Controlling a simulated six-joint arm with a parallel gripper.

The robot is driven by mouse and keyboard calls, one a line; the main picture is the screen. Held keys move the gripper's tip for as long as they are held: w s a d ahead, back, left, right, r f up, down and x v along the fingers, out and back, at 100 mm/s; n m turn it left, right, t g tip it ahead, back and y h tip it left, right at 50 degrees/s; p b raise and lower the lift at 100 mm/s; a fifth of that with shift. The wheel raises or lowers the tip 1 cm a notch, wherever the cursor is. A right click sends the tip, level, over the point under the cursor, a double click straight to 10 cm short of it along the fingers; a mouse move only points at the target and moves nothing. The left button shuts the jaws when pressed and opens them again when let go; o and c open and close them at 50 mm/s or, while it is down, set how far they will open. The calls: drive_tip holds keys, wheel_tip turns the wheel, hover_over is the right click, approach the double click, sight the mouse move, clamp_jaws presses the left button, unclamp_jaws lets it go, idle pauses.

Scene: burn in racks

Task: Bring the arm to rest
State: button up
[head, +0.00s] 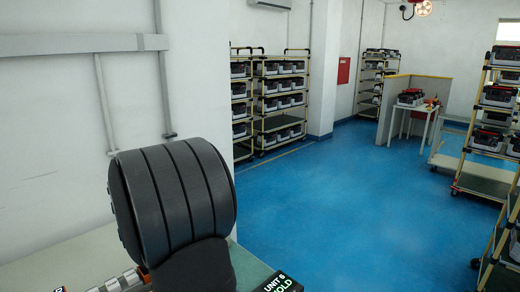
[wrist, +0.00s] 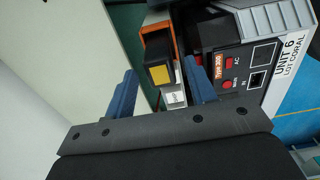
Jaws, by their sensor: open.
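My gripper (wrist: 160,82) shows in the wrist view with its two blue fingers apart. An orange and black block with a yellow face (wrist: 160,72) appears between or just beyond the fingers; I cannot tell whether either finger touches it. In the head view, my dark arm link fills the lower left and the gripper is out of sight. A black label reading "UNIT 6" (head: 282,283) shows at the bottom edge.
A pale green worktop (head: 245,264) lies under my arm, beside a white wall (head: 50,140). Beyond is open blue floor (head: 320,210). Racks of units stand at the back (head: 280,100) and right (head: 490,140). A small white table (head: 408,112) stands by a partition.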

drive_tip(key=d+r, duration=0.7)
drive_tip(key=d, duration=0.5)
drive_tip(key=s+a+r+n, duration=0.1)
drive_tip(key=s+n, duration=0.3)
drive_tip(key=s, duration=1.4)
drive_tip(key=shift+a+r, duration=0.35)
drive_tip(key=shift+a, duration=0.35)
